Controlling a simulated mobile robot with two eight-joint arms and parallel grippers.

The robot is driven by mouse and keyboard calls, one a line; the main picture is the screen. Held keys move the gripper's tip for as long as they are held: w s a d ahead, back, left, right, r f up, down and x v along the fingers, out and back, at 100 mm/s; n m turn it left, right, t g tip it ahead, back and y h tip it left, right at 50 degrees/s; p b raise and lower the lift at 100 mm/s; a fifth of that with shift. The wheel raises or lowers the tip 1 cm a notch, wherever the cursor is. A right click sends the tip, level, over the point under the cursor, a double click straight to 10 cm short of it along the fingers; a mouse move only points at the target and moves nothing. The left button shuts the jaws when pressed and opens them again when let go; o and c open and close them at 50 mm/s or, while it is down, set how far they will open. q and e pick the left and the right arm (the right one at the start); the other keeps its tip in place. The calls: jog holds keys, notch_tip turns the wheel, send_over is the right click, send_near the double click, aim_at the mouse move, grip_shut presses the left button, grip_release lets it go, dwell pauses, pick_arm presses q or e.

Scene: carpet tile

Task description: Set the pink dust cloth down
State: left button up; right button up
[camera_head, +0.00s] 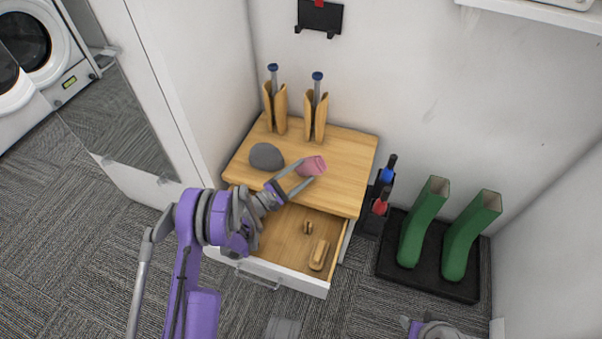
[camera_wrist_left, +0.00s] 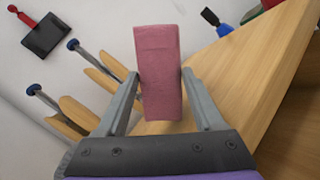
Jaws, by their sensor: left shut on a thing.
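The pink dust cloth (camera_head: 311,166) is between the fingers of my left gripper (camera_head: 296,180), over the right part of the wooden cabinet top (camera_head: 343,187). In the left wrist view the cloth (camera_wrist_left: 159,72) stands as a folded pink block between the two grey fingers (camera_wrist_left: 160,88), which are shut on it. I cannot tell whether the cloth touches the wood. Part of my right arm (camera_head: 440,329) shows at the bottom edge; its gripper is not in view.
A grey rounded lump (camera_head: 266,157) lies left of the cloth. Two wooden holders (camera_head: 316,117) with blue-capped rods stand behind. The drawer below (camera_head: 286,240) is open with small wooden items inside. Green boots (camera_head: 471,236) stand on a black tray (camera_head: 392,268) at right.

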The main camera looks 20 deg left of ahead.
pick_arm(q)
jog(key=shift+f, duration=0.15)
jog(key=o, duration=1.2)
jog(key=p+v, duration=0.1)
jog(key=v, duration=0.6)
jog(key=shift+s, duration=0.2)
jog(key=shift+a, duration=0.1)
